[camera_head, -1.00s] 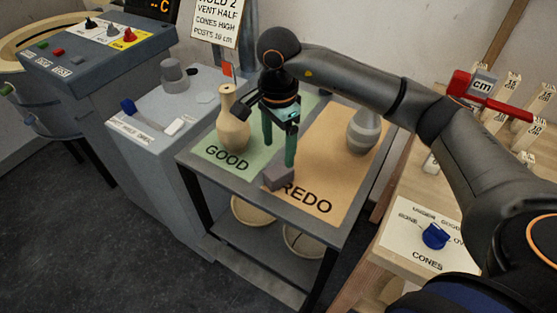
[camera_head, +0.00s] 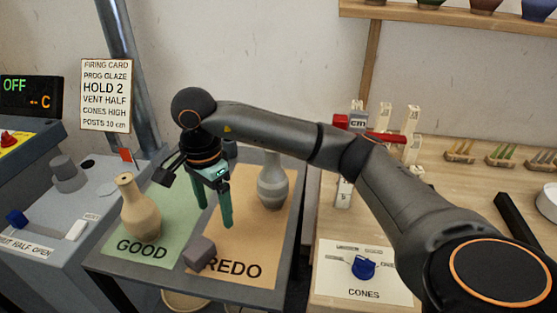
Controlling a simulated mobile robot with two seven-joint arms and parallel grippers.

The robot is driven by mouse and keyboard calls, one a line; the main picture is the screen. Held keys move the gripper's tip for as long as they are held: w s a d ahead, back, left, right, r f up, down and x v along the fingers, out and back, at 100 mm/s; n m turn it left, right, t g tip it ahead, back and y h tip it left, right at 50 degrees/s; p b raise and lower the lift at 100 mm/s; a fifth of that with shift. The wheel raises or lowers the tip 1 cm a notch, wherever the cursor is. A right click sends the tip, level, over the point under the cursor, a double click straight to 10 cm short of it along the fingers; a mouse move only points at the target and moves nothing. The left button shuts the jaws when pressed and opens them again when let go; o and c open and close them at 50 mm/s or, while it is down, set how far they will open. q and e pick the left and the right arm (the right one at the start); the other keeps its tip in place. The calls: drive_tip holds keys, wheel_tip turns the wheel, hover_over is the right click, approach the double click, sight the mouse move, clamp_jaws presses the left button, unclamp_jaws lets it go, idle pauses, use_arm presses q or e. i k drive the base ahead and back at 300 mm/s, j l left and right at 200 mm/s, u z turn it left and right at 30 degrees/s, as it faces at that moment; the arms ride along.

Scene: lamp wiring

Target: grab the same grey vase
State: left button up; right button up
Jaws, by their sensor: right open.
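The grey vase (camera_head: 272,184) stands upright at the back of the orange REDO area (camera_head: 255,245) on the grey cart. My right gripper (camera_head: 216,218) is above the cart, left of and nearer than the grey vase. Its green fingers point down, apart and empty, and do not touch the vase. A tan vase (camera_head: 140,210) stands upright on the green GOOD area (camera_head: 172,225), left of my gripper. A small grey block (camera_head: 199,252) lies at the front edge between the two areas. My left gripper is not in view.
A wooden table (camera_head: 455,190) on the right holds white posts (camera_head: 411,122), a red cm tool (camera_head: 385,137) and a CONES card with a blue knob (camera_head: 363,267). A firing card (camera_head: 106,95) stands behind on the left. The front right of REDO is clear.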

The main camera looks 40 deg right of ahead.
sight(273, 186)
drive_tip(key=z, duration=1.3)
